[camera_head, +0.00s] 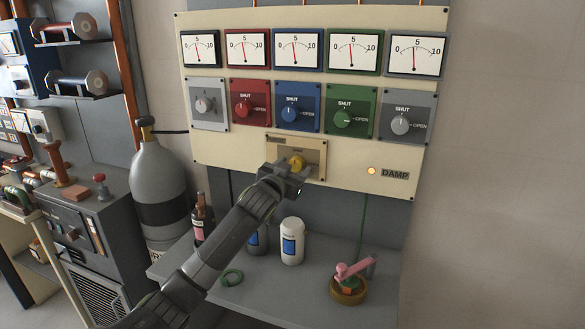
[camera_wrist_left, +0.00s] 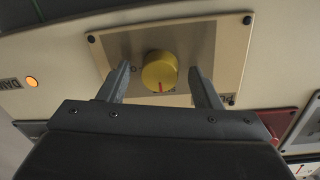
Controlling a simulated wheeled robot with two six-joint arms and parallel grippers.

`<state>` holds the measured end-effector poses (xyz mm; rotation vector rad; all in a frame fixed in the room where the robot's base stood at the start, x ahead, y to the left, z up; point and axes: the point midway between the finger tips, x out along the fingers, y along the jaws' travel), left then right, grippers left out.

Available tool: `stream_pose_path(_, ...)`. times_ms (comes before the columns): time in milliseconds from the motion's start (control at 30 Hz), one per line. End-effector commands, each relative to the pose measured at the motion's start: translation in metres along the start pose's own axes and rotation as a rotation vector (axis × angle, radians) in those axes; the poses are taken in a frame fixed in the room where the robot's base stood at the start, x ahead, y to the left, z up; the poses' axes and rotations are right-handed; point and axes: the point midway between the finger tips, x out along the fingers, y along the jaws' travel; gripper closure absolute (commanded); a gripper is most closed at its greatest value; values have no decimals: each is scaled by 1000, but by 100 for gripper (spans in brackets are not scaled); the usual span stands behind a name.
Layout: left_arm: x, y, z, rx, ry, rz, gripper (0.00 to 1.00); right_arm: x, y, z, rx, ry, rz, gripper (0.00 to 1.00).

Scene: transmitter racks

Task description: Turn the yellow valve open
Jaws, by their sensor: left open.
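The yellow valve (camera_head: 296,161) is a round knob on a small beige plate (camera_head: 318,151), low in the middle of the cream panel. The left wrist view shows this knob (camera_wrist_left: 159,70) closer, with a red mark near its lower edge in that picture. My left gripper (camera_head: 289,176) is at the knob, its arm coming up from the lower left. In the left wrist view its two fingers are apart, one on each side of the knob, with a gap visible on both sides. My right gripper is not in view.
Above is a row of coloured SHUT/OPEN knobs, including a green one (camera_head: 350,111), under several gauges. An orange lamp (camera_head: 371,170) sits by the DAMP label. Below, a shelf holds a white bottle (camera_head: 292,241), a dark bottle (camera_head: 202,219) and a pink-handled object (camera_head: 351,280).

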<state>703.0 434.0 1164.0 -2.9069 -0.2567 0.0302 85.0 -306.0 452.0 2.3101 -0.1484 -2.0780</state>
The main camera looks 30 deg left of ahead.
Motion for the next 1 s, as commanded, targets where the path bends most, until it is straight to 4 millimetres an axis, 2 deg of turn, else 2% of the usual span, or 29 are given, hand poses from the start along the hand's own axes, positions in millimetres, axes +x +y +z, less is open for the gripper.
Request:
stream_pose_path(167,0,0,0,0,0,0,42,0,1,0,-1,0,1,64)
stream_pose_path(500,0,0,0,0,0,0,85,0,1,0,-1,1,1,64)
stream_pose_path(767,0,0,-1,22,-2,0,86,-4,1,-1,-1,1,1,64)
stream_pose_path(1000,0,-1,-4,138,-8,2,86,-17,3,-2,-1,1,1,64)
